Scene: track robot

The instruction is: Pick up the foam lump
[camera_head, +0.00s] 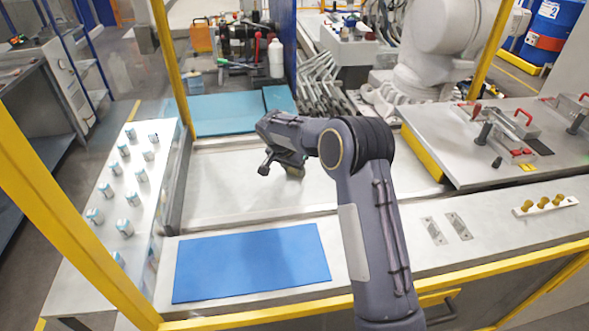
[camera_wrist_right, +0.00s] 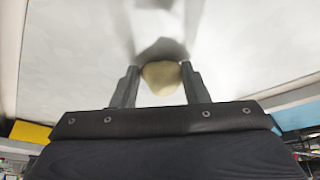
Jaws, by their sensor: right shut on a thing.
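The foam lump (camera_wrist_right: 161,79) is a small rounded yellow-beige piece between the two dark fingers in the right wrist view. My right gripper (camera_wrist_right: 160,73) is shut on it, with a finger at each side. In the head view my right gripper (camera_head: 266,166) is over the pale recessed worktop, and the arm and gripper hide most or all of the lump. I cannot tell whether the lump touches the surface beneath. My left gripper is not in view.
A blue mat (camera_head: 250,264) lies on the front ledge. A white board with several small pegs (camera_head: 124,169) stands at the left. A metal plate with red-handled clamps (camera_head: 497,140) is at the right. Yellow frame posts (camera_head: 174,68) surround the cell. The worktop (camera_head: 225,187) left of the gripper is clear.

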